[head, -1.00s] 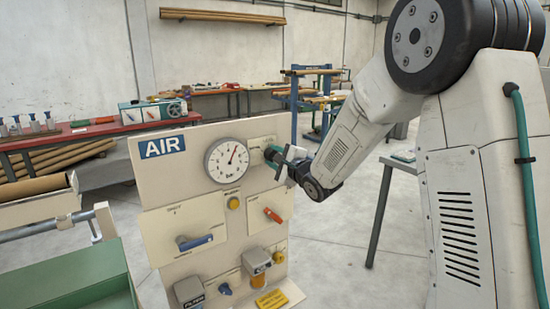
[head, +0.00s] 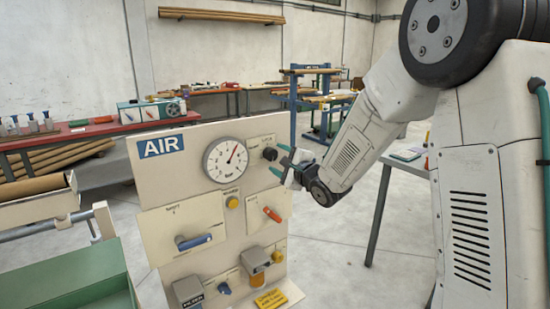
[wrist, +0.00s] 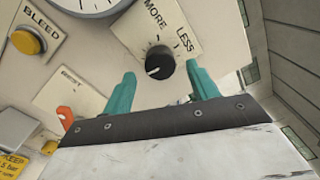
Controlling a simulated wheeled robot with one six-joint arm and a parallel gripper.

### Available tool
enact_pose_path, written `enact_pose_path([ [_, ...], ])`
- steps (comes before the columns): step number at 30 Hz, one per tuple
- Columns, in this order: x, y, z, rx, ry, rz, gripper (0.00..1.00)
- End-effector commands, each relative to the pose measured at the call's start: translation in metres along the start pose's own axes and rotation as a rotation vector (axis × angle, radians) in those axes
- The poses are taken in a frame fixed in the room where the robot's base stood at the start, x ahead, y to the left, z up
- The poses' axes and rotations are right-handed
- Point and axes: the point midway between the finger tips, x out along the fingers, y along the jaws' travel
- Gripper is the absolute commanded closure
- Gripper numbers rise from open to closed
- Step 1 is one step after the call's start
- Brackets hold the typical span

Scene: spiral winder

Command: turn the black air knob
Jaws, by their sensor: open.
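The black air knob (head: 270,154) sits on a small plate at the upper right of the AIR panel (head: 205,140), right of the round gauge (head: 226,160). In the wrist view the knob (wrist: 160,63) lies beyond my fingertips, between them, with MORE and LESS printed near it and a pale mark on its face. My gripper (head: 281,161) is open, with teal fingers, a short way off the panel to the right of the knob. The fingers also show in the wrist view (wrist: 160,82). They look clear of the knob and hold nothing.
Below are a yellow BLEED button (wrist: 27,41), an orange lever (head: 272,214), a blue-handled lever (head: 195,241) and a regulator (head: 256,260). A green tray (head: 70,280) stands at the left. Open floor lies right of the panel.

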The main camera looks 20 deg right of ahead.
Motion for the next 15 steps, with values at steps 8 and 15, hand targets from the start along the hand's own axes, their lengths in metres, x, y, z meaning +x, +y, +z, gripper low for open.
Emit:
enact_pose_path([
  [8, -0.041, 0.0, -0.001, 0.0, 0.002, 0.0, 0.41],
  [15, -0.047, 0.0, -0.001, 0.0, 0.0, 0.0, 0.41],
])
